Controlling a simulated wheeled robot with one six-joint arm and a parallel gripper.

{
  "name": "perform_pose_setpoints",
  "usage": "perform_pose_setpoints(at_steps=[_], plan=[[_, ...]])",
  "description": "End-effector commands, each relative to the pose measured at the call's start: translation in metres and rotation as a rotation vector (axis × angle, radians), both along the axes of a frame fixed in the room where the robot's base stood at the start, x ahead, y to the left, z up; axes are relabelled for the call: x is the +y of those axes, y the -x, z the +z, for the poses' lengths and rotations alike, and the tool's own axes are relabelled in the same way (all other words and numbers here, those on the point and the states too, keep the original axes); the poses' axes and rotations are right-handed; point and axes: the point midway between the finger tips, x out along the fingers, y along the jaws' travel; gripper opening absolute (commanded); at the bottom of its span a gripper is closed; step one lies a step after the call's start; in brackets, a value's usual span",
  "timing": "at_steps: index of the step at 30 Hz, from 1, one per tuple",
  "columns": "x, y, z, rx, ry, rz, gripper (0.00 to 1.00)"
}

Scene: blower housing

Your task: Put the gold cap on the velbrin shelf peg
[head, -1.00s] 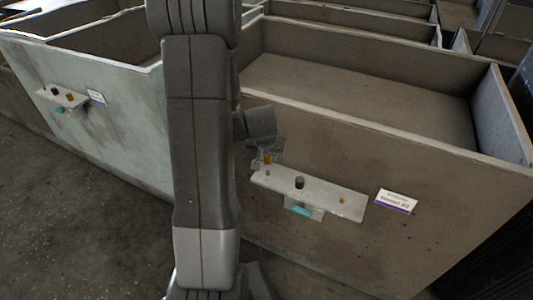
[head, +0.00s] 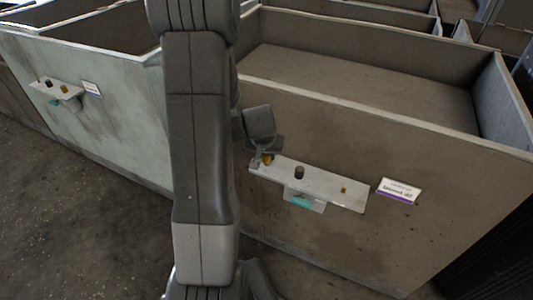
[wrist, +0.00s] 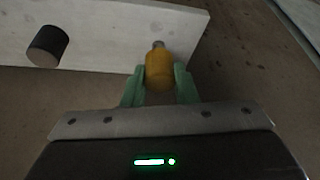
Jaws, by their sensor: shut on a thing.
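My gripper (head: 262,161) is at the left end of the nearer white shelf (head: 322,188). In the wrist view, its green fingers (wrist: 159,84) are shut on the gold cap (wrist: 160,72). The cap also shows in the head view (head: 268,159), small and partly hidden. A grey peg tip (wrist: 158,45) shows just beyond the cap, in line with it, over the shelf's end. I cannot tell whether the cap touches or sits around the peg. The sign (head: 399,190) beside this shelf is too small to read surely.
A dark cylinder (head: 299,172) and a small gold piece (head: 343,190) stand on the nearer shelf, with a teal piece (head: 303,202) below. A second shelf (head: 68,91) with small dark and gold pieces and its own sign (head: 91,88) is on the left wall.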

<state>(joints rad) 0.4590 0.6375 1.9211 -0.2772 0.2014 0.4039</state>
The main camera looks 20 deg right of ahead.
Motion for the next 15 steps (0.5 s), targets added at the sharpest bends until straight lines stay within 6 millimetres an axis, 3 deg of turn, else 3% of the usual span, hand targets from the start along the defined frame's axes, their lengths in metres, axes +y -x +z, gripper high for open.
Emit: perform_pose_setpoints(at_steps=[15], plan=[[0.000, 0.000, -0.014, 0.000, 0.000, 0.000, 0.04]])
